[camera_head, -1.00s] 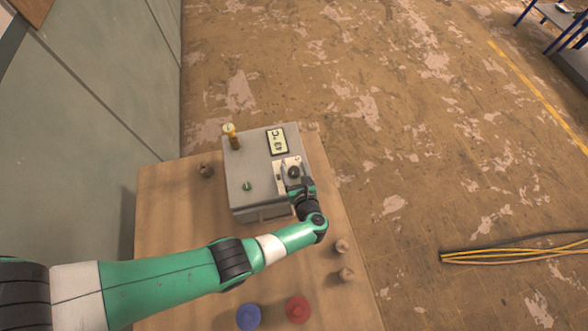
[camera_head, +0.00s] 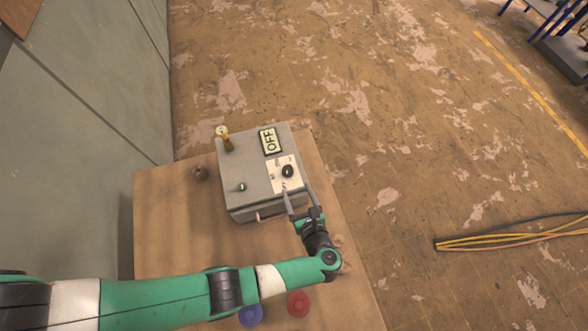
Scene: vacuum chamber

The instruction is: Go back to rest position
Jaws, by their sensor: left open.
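My left gripper (camera_head: 301,203) is open and empty. Its two fingers are spread at the lower right of the grey vacuum chamber box (camera_head: 247,178), just below the black knob (camera_head: 288,171). The knob sits on a white plate on the box top. The display (camera_head: 270,140) on the box reads OFF. A small green switch (camera_head: 241,187) and a brass-coloured gauge (camera_head: 223,135) are also on the box. My right gripper is not in view.
The box stands on a wooden table (camera_head: 165,230). A blue round object (camera_head: 251,315) and a red one (camera_head: 298,303) lie near the front, by my left arm. A brown knob-like object (camera_head: 201,172) is at the left. A grey wall (camera_head: 75,120) rises at far left; cables (camera_head: 500,238) lie on the floor.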

